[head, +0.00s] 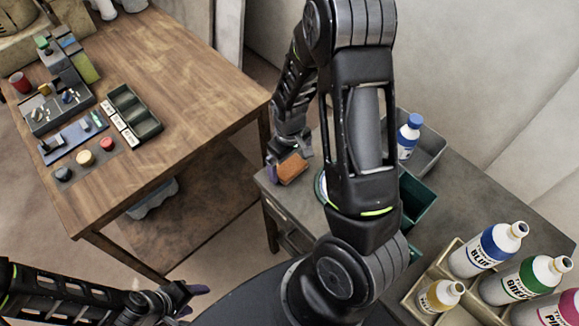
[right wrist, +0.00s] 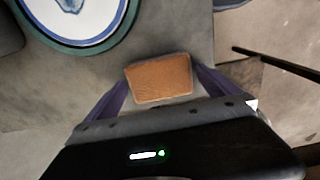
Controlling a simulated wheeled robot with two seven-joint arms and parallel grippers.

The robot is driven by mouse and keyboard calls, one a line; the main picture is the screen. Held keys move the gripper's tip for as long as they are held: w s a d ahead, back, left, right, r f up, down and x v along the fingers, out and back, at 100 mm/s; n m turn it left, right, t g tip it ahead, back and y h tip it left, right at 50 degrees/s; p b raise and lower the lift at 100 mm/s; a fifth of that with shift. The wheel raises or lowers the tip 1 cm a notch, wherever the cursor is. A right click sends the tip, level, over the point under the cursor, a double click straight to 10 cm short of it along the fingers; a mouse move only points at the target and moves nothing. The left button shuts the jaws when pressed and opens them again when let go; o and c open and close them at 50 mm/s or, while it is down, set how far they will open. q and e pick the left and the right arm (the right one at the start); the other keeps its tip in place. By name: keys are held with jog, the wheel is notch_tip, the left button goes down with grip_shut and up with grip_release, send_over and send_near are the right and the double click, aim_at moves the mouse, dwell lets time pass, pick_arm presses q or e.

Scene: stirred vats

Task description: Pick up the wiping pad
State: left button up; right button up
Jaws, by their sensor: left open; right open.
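The wiping pad (head: 292,169) is an orange-brown block with a dark edge, near the left corner of the grey side table. In the right wrist view the pad (right wrist: 160,78) lies between the two purple fingers of my right gripper (right wrist: 162,90). Small gaps show on both sides, so the fingers are around the pad but not closed on it. In the head view my right gripper (head: 287,160) is just above the pad, partly hidden by its own wrist. My left gripper (head: 197,298) is open and empty, low in the view, away from the pad.
A round plate with a blue rim (right wrist: 75,15) stands close to the pad. A grey bin with a bottle (head: 408,135), a green bin (head: 420,196) and a crate of colour bottles (head: 440,262) are on the grey table (head: 470,195). A wooden table (head: 190,75) stands left.

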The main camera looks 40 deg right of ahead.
jog(key=shift+c, duration=0.3)
jog(key=c, duration=1.1)
